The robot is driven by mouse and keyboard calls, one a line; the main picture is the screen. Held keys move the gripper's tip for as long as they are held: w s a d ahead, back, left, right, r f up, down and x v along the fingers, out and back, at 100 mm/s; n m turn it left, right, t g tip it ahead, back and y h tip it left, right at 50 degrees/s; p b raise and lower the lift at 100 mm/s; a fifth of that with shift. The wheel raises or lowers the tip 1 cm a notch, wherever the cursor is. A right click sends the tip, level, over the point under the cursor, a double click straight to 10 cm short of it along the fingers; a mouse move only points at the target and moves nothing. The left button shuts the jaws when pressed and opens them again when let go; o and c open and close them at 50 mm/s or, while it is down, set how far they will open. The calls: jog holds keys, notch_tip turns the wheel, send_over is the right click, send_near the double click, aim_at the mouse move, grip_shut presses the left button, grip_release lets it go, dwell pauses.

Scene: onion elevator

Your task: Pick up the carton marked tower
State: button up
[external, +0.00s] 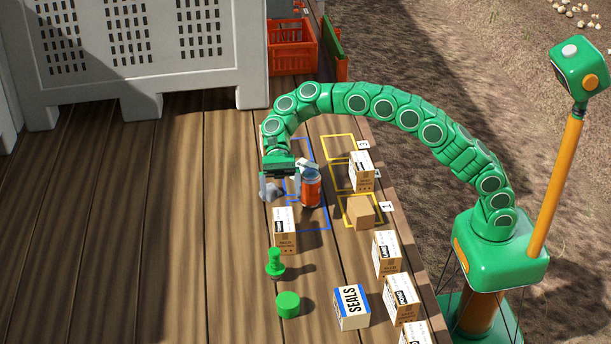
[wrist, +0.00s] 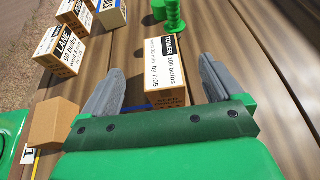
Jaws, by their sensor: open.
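The carton marked tower (wrist: 167,62) shows upright ahead of my gripper in the wrist view, its white label facing up the picture's middle. In the external view what looks like the same carton (external: 285,230) stands on the planks at the near edge of the blue outline. My gripper (external: 279,194) is open, its fingers pointing down just behind the carton. In the wrist view the carton appears between the two grey fingers, with gaps on both sides. Whether the fingers reach around it is unclear.
An orange can (external: 311,188) stands close right of my gripper. A green stamp-like piece (external: 275,264) and green cylinder (external: 288,305) stand in front of the carton. A SEALS box (external: 352,308), a plain carton (external: 360,212) and a LANE carton (wrist: 60,48) stand rightward. Planks leftward are clear.

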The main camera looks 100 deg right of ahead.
aim_at(283, 217)
notch_tip(283, 217, down, 3)
jog(key=shift+r, duration=0.1)
jog(key=shift+a, duration=0.15)
jog(key=shift+x, duration=3.85)
jog(key=shift+r, duration=0.15)
jog(key=c, duration=1.4)
jog(key=shift+r, duration=0.1)
